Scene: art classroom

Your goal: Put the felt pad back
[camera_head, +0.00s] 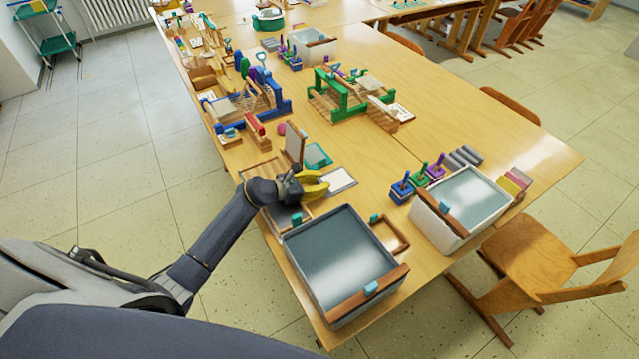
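My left gripper (318,186), dark with yellow fingers, is over the near left part of the table. Its fingers point right, and I cannot tell whether they hold anything. Right beside the fingertips is a flat grey pad with a white sheet-like face (341,180); it may be the felt pad, but I cannot tell for sure. A teal flat piece (318,155) lies just behind the gripper. A pale upright panel (294,143) stands beside it. The gripper hides part of the wooden frame (257,171) and the dark flat piece below it. My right gripper is not in view.
A large water-filled tub (290,256) stands in front of the gripper, with a small wooden frame (402,243) at its right. A second tub (423,217) stands further right. Blue (278,102) and green (325,104) loom-like frames stand behind. The table's middle right is clear.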

